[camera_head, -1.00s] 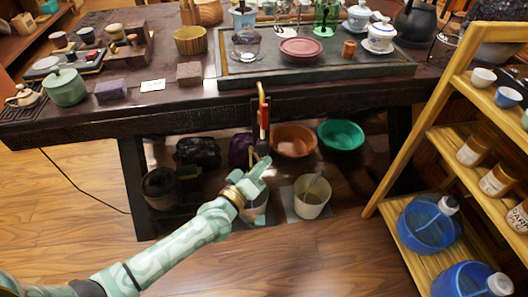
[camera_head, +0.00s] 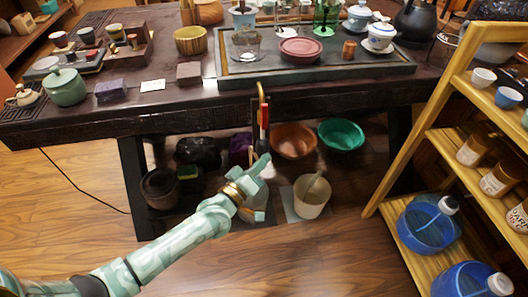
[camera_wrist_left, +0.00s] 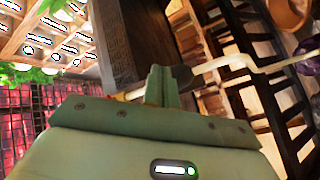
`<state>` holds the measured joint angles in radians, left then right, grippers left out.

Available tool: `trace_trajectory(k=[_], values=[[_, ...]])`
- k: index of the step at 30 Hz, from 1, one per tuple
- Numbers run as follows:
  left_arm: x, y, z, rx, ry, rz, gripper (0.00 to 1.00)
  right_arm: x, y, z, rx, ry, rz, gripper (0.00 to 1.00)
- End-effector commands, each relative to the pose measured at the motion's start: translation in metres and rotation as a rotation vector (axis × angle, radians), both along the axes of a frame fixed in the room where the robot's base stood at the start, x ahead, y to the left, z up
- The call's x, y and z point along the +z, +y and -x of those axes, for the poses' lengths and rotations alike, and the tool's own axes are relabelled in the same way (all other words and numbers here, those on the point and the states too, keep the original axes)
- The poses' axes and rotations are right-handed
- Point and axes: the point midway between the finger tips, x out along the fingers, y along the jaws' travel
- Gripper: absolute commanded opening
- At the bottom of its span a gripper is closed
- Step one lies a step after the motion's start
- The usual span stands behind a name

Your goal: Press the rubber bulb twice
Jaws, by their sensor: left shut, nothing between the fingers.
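A small dark bulb (camera_head: 262,146) hangs below the front edge of the table, under an upright red and yellow piece (camera_head: 263,112). It looks like the rubber bulb. In the left wrist view a dark rounded shape (camera_wrist_left: 183,76), probably the same bulb, shows just behind my fingertips, with a cream tube running right from it. My left gripper (camera_head: 262,162) is shut and empty, its tips right below the bulb in the head view. The fingers (camera_wrist_left: 160,82) cover part of the bulb, and I cannot tell whether they touch it. My right gripper is not in view.
The dark table (camera_head: 180,115) carries tea ware and a large tray (camera_head: 390,70). Below it stand a brown bowl (camera_head: 293,141), a green bowl (camera_head: 341,134) and a cream bucket (camera_head: 311,200). A wooden shelf (camera_head: 430,150) stands at right. The floor in front is clear.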

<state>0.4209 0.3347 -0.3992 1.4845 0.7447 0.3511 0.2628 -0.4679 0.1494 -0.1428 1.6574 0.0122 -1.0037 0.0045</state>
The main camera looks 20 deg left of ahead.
Motion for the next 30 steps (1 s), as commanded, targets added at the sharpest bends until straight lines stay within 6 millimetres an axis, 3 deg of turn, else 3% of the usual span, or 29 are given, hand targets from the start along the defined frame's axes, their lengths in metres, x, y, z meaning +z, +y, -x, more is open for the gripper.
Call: trace_trajectory(k=[30], values=[[0.000,0.007,-0.011,0.000,-0.002,-0.001,0.00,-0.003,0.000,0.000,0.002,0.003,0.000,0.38]])
